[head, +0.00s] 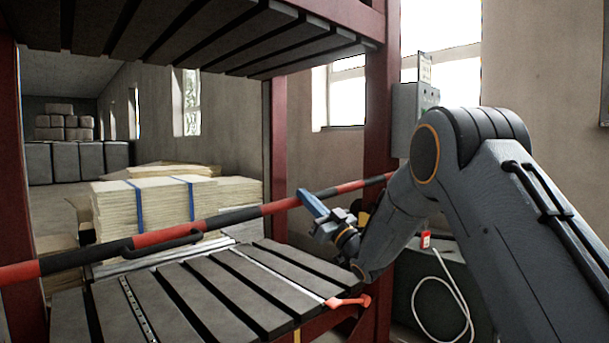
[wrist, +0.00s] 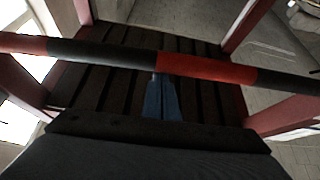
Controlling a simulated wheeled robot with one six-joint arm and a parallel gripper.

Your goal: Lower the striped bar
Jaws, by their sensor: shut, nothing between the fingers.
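The red-and-black striped bar (head: 237,215) spans the opening of a red frame, between the upper slats and the lower slatted deck. In the head view it runs from the left edge up to the right post. A black handle (head: 165,242) is on its left part. The bar also crosses the wrist view (wrist: 110,54). My gripper (head: 306,196) is shut and empty, its blue fingers close to the right part of the bar. In the wrist view the fingertips (wrist: 158,77) are at the bar's lower edge, beside a red band. I cannot tell whether they touch.
The lower slatted deck (head: 215,290) lies below the bar, with a red lever (head: 347,301) at its front right corner. Strapped pale boards (head: 160,205) stand behind it. A grey control box (head: 412,115) is on the right post (head: 379,90). Upper slats (head: 190,35) overhang.

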